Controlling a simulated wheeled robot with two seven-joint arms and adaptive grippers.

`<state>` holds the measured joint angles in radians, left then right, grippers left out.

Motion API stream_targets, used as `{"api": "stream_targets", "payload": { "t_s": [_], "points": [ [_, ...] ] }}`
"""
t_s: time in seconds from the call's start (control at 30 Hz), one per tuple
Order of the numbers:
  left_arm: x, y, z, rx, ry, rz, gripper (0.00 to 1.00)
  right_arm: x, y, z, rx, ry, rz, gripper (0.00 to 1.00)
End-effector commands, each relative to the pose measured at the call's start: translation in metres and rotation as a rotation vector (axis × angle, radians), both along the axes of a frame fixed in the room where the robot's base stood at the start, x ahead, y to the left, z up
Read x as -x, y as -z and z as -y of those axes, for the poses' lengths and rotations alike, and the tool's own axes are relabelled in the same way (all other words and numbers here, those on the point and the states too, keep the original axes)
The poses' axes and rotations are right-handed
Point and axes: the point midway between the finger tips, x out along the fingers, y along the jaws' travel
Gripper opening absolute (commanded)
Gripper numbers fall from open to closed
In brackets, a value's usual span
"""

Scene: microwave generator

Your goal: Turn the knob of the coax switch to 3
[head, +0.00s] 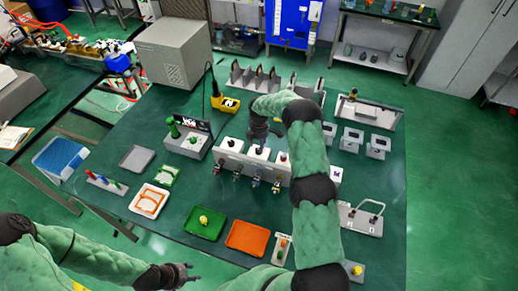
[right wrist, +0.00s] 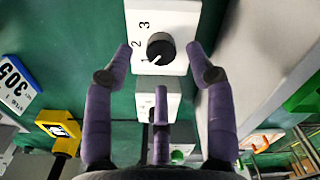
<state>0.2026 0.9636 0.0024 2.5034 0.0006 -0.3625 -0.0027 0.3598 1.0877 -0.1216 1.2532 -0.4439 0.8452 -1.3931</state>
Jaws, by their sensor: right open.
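The coax switch (right wrist: 173,15) shows in the right wrist view as a white plate marked 1, 2 and 3. Its round black knob (right wrist: 161,48) has a white mark at its lower left, toward the 1. My right gripper (right wrist: 160,58) is open, with purple fingers on either side of the knob, apart from it. In the head view my right gripper (head: 262,132) hangs over the back of a white box with black knobs and hides what is under it. My left gripper (head: 190,273) looks open and empty at the table's front left edge.
A white box with several knobs and connectors (head: 233,168) stands mid-table. The yellow-based soldering station (head: 228,104) and an upright rack (head: 275,80) stand behind. Green (head: 205,224) and orange (head: 247,238) trays lie in front. Small meters (head: 352,138) stand right of my right arm.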

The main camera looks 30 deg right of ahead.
Motion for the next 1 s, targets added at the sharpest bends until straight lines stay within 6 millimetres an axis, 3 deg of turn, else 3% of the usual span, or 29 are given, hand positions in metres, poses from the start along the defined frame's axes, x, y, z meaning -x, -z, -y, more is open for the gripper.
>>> {"api": "stream_targets", "payload": {
  "t_s": [0.23,0.63,0.83,1.0],
  "points": [
    [0.0,0.0,0.0,0.0,0.0,0.0,0.4,0.0,0.029,0.0,0.0,0.001,0.0,0.56],
    [0.0,0.0,0.0,0.0,0.0,0.0,0.4,0.0,0.035,0.0,0.0,0.001,0.001,0.56],
    [0.0,0.0,0.0,0.0,0.0,0.0,0.4,0.0,0.035,0.0,0.0,0.001,0.0,0.0],
    [0.0,0.001,0.0,0.0,0.0,0.0,0.4,0.0,0.035,0.0,0.0,0.003,0.0,0.0]
  ]
}}
